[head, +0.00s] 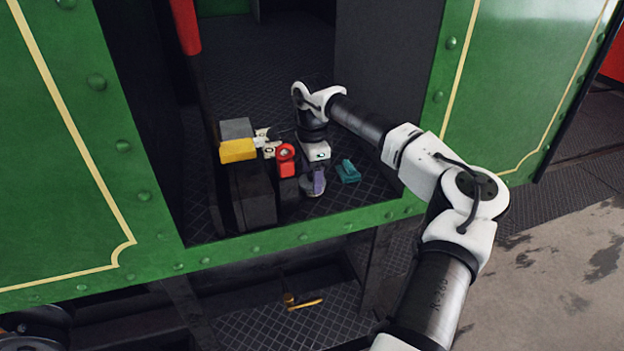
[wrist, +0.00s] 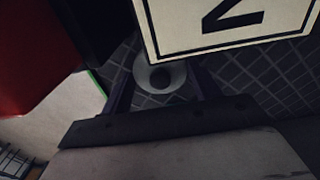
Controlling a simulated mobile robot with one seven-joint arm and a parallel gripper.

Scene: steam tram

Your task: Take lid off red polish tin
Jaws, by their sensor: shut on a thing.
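A red thing with a round red top (head: 286,158) stands upright beside the black box, left of my gripper. I take it for the red polish tin, but its lid is too small to make out. My gripper (head: 316,157) is just right of it, its fingers hidden in the head view. In the wrist view my gripper (wrist: 160,88) has its two dark fingers on either side of a small pale grey round thing (wrist: 144,77) with a dark middle, and is shut on it. I cannot tell whether this is the lid.
A white plate with a black 2 (wrist: 180,40) is close in the wrist view. A yellow block (head: 238,150) and a black box (head: 254,200) stand at left. A purple thing (head: 319,180) and a teal thing (head: 347,171) lie near the front edge. Patterned floor behind is clear.

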